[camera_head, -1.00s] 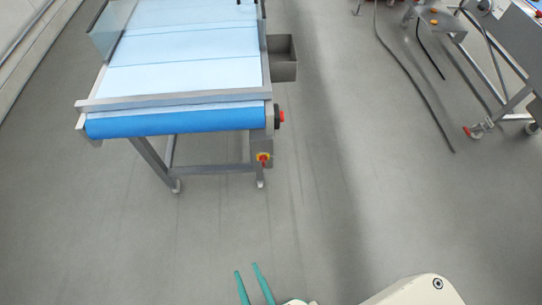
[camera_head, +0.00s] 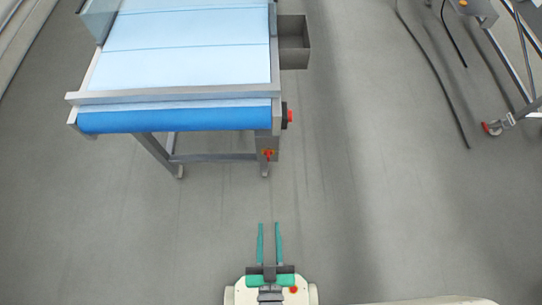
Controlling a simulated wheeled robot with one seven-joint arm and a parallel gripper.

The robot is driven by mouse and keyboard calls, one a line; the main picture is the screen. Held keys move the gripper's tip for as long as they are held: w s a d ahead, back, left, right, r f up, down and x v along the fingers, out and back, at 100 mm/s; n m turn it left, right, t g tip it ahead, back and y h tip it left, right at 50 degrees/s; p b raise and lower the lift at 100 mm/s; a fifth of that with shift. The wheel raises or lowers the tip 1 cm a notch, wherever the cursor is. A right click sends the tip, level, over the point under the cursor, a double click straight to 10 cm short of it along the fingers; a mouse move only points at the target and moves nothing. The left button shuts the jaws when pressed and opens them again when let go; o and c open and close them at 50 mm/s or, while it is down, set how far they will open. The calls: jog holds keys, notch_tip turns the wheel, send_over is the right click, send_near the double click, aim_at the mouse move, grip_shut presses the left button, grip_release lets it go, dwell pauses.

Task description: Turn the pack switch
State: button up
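A red and yellow rotary switch (camera_head: 268,153) sits on a grey box on the right front leg of the blue conveyor (camera_head: 190,96). It looks like the pack switch, though I can read no label. It is small in view, and its exact setting is hard to tell. My gripper (camera_head: 268,226) is at the bottom centre, with its two teal fingers apart and nothing between them. The fingers point up the picture toward the switch, with a clear gap between them and it.
A red knob (camera_head: 290,116) sticks out from the conveyor's right side, above the switch. A grey metal bin (camera_head: 294,42) hangs farther back on that side. A wheeled metal frame (camera_head: 509,62) and a dark cable (camera_head: 437,78) are at the right. The floor between is clear.

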jog(key=w+f+t, duration=0.1)
jog(key=w+f, duration=0.4)
jog(key=f, duration=0.3)
jog(key=w+f, duration=0.5)
jog(key=f, duration=0.3)
jog(key=t, duration=0.1)
send_near(268, 157)
jog(key=w, duration=0.9)
jog(key=shift+f, duration=0.3)
grip_shut()
